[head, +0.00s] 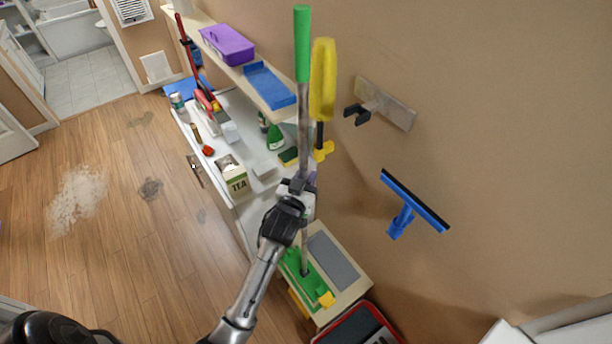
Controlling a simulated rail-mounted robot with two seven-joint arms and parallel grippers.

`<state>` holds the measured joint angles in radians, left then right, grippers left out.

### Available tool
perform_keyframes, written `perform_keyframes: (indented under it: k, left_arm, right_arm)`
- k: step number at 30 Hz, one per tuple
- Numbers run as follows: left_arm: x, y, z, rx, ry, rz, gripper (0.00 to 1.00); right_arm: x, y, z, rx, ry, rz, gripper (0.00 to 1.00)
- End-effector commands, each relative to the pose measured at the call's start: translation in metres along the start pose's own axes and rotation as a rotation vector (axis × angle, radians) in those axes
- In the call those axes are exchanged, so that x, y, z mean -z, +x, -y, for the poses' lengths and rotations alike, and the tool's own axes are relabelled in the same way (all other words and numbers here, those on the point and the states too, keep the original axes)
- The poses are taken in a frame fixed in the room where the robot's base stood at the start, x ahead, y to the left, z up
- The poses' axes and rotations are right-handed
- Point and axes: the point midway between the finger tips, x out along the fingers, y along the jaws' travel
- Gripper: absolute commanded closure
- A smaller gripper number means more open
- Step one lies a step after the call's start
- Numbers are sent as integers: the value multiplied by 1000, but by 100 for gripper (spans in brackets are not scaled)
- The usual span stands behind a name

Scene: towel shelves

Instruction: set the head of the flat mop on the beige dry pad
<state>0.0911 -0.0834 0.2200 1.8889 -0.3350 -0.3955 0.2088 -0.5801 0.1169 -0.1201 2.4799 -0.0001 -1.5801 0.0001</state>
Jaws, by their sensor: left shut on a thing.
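The flat mop has a green grip (302,45), a metal pole and a green head (312,283) with yellow ends. My left gripper (296,190) is shut on the mop's pole, about midway down, and the pole is nearly upright. The head is at the left part of a low beige stand (343,300), beside a grey pad (333,259) on its right. I cannot tell whether the head touches the surface or hovers. No separate beige dry pad stands out; it may be hidden under the head or blend with the beige top. My right gripper is not in view.
A white counter (247,190) with a tea box (231,178) and bottles stands left of the pole. A shelf above holds a purple box (228,45) and blue tray (268,85). A red-rimmed bin (367,307) stands below the stand. A blue squeegee (405,210) is on the wall.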

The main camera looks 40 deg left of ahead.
Motion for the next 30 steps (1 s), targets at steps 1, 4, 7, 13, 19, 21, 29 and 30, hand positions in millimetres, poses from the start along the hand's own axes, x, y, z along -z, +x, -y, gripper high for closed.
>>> perform_keyframes:
  k: [1,4,7,13,19,21,29,30]
  left_arm:
    - [0,0,0,0,-1,-5,100]
    - [-2,0,0,0,-1,-5,100]
    - [-5,0,0,0,-1,-5,100]
    - [-10,0,0,0,-1,-5,100]
    - [-15,0,0,0,-1,-5,100]
    - [-17,0,0,0,-1,-5,100]
    - [-24,0,0,0,-1,-5,100]
    - [-24,0,0,0,-1,-5,100]
  right_arm:
    - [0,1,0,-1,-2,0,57]
    - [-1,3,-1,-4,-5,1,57]
    - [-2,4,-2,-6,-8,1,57]
    - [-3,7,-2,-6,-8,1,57]
    - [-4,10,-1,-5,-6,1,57]
    - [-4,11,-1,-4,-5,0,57]
    - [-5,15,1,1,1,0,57]
    - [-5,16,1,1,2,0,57]
